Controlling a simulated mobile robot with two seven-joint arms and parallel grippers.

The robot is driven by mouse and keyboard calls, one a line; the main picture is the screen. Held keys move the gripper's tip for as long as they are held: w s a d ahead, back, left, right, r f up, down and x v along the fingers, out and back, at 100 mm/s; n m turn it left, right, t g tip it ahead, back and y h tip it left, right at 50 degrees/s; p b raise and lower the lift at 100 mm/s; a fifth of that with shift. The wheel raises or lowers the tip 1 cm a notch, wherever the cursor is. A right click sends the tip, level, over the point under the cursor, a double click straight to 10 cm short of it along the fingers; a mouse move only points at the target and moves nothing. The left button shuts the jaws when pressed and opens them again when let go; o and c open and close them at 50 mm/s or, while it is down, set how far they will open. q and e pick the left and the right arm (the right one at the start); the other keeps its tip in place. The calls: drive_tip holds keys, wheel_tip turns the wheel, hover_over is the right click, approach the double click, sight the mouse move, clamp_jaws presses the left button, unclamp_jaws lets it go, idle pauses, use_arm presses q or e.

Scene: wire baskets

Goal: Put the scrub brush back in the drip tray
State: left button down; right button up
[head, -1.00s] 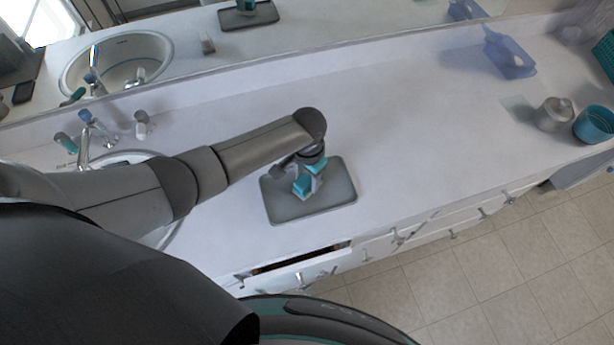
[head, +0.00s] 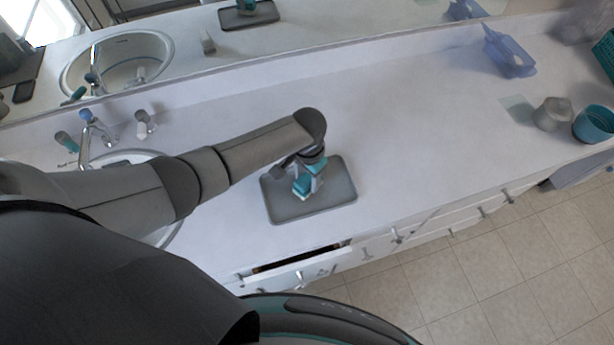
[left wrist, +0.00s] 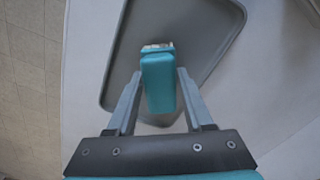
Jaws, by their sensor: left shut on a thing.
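The scrub brush (head: 301,187) has a teal body and a pale end. It also shows in the left wrist view (left wrist: 158,82), between the two fingers. My left gripper (head: 309,178) is shut on the brush and points down over the drip tray. The drip tray (head: 340,190) is a grey, shallow, rimmed tray on the white counter; it also fills the middle of the left wrist view (left wrist: 208,30). The brush is over the tray's inside, left of its middle. I cannot tell whether it touches the tray floor. My right gripper is not in view.
A sink with a faucet (head: 88,130) lies to the left. A blue translucent holder (head: 510,55), a grey container (head: 552,114) and a teal bowl (head: 594,124) stand at the right. A drawer (head: 295,268) below the front edge is partly open. The counter right of the tray is clear.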

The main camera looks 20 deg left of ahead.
use_arm(q)
drive_tip(key=shift+f+b, duration=0.35)
drive_tip(key=shift+f, duration=0.15)
idle(0.4)
drive_tip(key=shift+c, duration=1)
unclamp_jaws()
drive_tip(key=shift+r, duration=0.15)
drive_tip(key=shift+r+p, duration=3.9)
drive_tip(key=shift+p, duration=0.4)
